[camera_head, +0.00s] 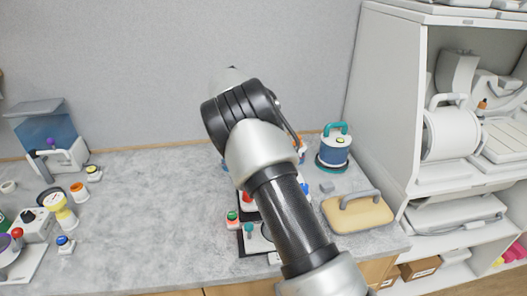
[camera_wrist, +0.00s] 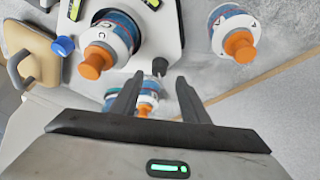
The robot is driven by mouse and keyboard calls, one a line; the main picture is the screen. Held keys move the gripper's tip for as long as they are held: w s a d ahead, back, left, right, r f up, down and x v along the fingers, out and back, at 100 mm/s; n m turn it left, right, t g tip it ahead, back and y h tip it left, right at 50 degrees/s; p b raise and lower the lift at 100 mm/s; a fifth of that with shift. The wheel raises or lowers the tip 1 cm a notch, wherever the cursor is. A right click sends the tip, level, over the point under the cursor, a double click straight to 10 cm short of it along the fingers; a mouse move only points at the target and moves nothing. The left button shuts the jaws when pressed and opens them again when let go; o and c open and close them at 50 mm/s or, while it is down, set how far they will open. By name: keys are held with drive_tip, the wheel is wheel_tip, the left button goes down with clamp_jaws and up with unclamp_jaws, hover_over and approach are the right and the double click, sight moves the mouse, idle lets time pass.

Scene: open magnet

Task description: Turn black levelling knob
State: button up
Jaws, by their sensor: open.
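A small black knob (camera_wrist: 159,67) sits at the edge of a white plate (camera_wrist: 172,30) in the wrist view. It lies just beyond my gripper (camera_wrist: 158,92), roughly in line with the gap between the fingertips. My gripper is open; I see no contact with the knob. In the head view my arm covers most of the apparatus, and the knob and my gripper are hidden behind it.
In the wrist view, orange-topped cylinders stand on the plate (camera_wrist: 96,60), to its right (camera_wrist: 238,42) and between my fingers (camera_wrist: 147,98). The head view shows a tan board (camera_head: 375,216), a teal-handled pot (camera_head: 334,151) and a shelf (camera_head: 395,100). The left-centre worktop (camera_head: 150,210) is clear.

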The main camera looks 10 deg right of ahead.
drive_tip(key=v, duration=1.3)
drive_tip(key=shift+p, duration=0.3)
drive_tip(key=s+d+r+n+t+y+p, duration=0.15)
drive_tip(key=s+d+r, duration=0.25)
drive_tip(key=s+r, duration=0.4)
drive_tip(key=s+d+r+n+y+p, duration=0.1)
drive_tip(key=s+d+r+n+y, duration=0.25)
drive_tip(key=s, duration=0.55)
drive_tip(key=s+f+n+t+p, duration=0.1)
drive_tip(key=s+n, duration=0.5)
drive_tip(key=s, duration=1.8)
drive_tip(key=shift+a+f+n+t+h+p, duration=0.25)
drive_tip(key=shift+f+n+t+h+p, duration=0.2)
drive_tip(key=shift+t, duration=0.2)
